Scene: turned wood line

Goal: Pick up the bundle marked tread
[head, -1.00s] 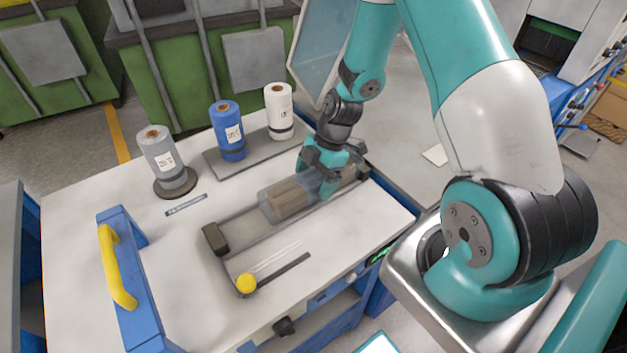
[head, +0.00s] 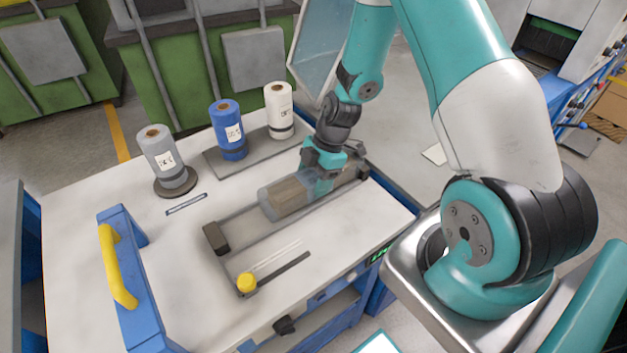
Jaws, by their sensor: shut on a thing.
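A wood bundle in clear film (head: 286,198) lies lengthwise in a grey cradle with dark end blocks (head: 216,238) on the white worktop. No marking on it can be read from here. My gripper (head: 321,186) comes down from above on the bundle's right part and is shut on it. The gripper hides part of the bundle. The bundle appears to be still low in the cradle; I cannot tell if it is clear of it.
Grey (head: 166,160), blue (head: 229,132) and white (head: 279,110) labelled rolls stand behind the cradle. A blue frame with a yellow handle (head: 116,267) stands at the left. The worktop's front right is clear.

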